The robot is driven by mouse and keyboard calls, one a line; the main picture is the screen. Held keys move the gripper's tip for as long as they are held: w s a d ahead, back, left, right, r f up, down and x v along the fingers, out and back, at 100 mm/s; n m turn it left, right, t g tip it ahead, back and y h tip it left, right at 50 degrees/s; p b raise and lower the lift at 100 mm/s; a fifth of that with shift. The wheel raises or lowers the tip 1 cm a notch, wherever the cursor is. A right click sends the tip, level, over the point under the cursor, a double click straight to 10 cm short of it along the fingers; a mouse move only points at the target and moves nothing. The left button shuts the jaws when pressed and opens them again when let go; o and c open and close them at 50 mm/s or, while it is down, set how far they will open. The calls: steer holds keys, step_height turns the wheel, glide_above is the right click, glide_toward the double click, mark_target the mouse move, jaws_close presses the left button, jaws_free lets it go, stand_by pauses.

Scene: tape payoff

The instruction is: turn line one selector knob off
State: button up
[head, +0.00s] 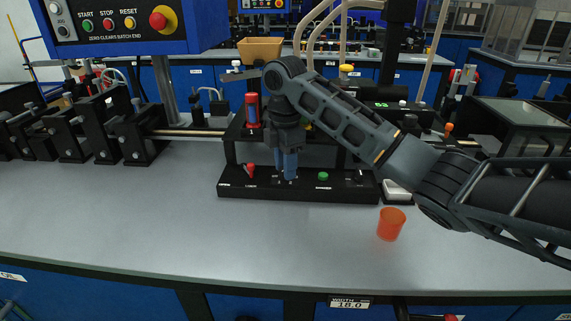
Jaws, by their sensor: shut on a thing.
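A long black control panel (305,193) stands on the grey bench under a black frame. It carries a red-topped control (249,170) at left, a green button (323,176) right of middle and a dark control (358,177) near its right end. My gripper (288,177) points straight down at the panel, between the red and green controls. Its blue fingers are shut on a selector knob, which they almost wholly hide. I cannot tell the knob's angle. The small white labels on the panel are too small to read surely.
An orange cup (391,223) stands on the bench right of the panel, below my arm. A white dish (397,192) is behind it. A red cylinder (252,110) stands upright left of my gripper. Black roller brackets (130,137) fill the left.

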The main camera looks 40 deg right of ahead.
steer(key=c, duration=0.4)
steer(key=shift+o, duration=0.2)
steer(key=shift+r+p, duration=0.1)
steer(key=shift+p, duration=0.3)
steer(key=shift+a+r+m+p, duration=0.1)
steer(key=shift+r+m+p, duration=0.05)
steer(key=shift+m+p, duration=1)
steer(key=m+p, duration=0.2)
steer(key=p, duration=0.1)
steer(key=shift+m, duration=0.25)
steer(key=m+p, duration=0.4)
steer(key=p, duration=0.1)
steer(key=shift+f+m+p, duration=0.25)
steer(key=shift+m+p, duration=0.8)
steer(key=shift+m, duration=0.55)
